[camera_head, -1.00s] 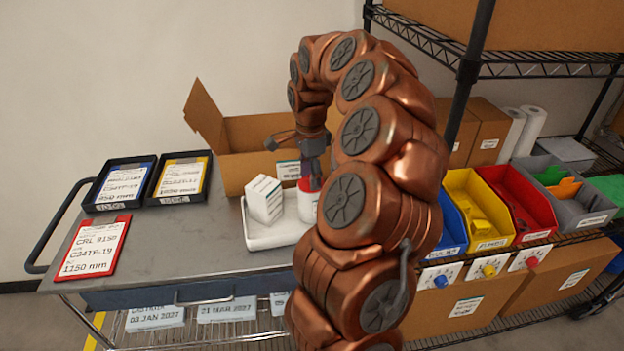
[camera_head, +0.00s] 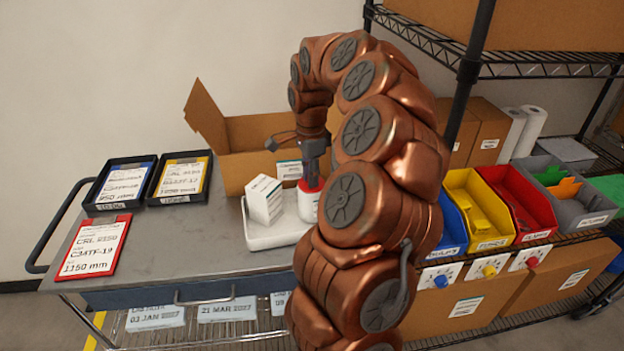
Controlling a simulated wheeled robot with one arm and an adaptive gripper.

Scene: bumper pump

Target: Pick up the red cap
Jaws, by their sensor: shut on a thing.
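The red cap (camera_head: 311,186) sits at the top of a white bottle (camera_head: 308,206), which stands on a white tray (camera_head: 262,238) on the cart. My gripper (camera_head: 313,172) points down over the bottle and is shut on the red cap. My arm hides the right side of the bottle and part of the tray. I cannot tell whether the cap is free of the bottle.
A white carton (camera_head: 264,199) stands on the tray just left of the bottle. An open cardboard box (camera_head: 240,160) is behind. Black trays and a red sign (camera_head: 93,246) lie left. Coloured bins (camera_head: 480,215) are on the right rack. The cart's middle left (camera_head: 190,240) is clear.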

